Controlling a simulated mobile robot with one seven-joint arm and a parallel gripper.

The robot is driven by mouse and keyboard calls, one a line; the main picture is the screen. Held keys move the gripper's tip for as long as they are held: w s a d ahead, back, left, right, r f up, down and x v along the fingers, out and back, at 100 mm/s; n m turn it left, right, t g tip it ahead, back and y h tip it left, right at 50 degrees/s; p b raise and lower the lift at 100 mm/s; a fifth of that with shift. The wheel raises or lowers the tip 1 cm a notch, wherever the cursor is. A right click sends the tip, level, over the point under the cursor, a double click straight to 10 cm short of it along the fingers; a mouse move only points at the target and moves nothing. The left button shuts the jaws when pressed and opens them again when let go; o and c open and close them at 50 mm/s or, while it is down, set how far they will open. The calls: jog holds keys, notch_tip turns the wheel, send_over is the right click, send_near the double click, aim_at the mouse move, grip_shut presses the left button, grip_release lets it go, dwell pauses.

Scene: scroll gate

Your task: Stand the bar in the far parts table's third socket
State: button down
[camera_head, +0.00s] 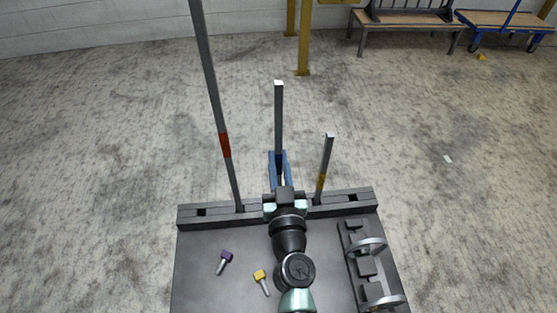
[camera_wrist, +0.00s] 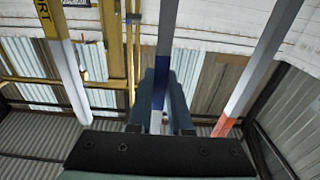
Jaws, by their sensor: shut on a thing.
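My gripper (camera_head: 278,170) is shut on a grey bar (camera_head: 278,110), which points up and leans little. In the wrist view a blue band (camera_wrist: 163,62) shows on that bar, between the fingers (camera_wrist: 160,110). My gripper is over the middle of a dark socket rail (camera_head: 260,207) along the table's (camera_head: 200,270) far edge. My wrist hides the bar's lower end, so I cannot tell whether it is in a socket. A long bar with a red band (camera_head: 224,145) stands left, and a short bar with a yellow band (camera_head: 322,180) stands right.
The rail's outer sockets, left (camera_head: 201,212) and right (camera_head: 352,198), are empty. A purple-headed bolt (camera_head: 225,258) and a yellow-headed bolt (camera_head: 261,277) lie on the table. A fixture with metal rings (camera_head: 370,246) is at right.

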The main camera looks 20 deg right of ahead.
jog(key=shift+f+b, duration=1.3)
jog(key=shift+b, duration=0.15)
dwell(0.6)
jog(key=c, duration=0.8)
grip_release()
jog(key=shift+o, duration=0.2)
jog(key=shift+f, duration=0.2)
jog(key=b, duration=0.4)
send_near(279, 173)
jog(key=s, duration=0.2)
jog(key=shift+s+a, duration=0.1)
jog(key=shift+a, duration=0.3)
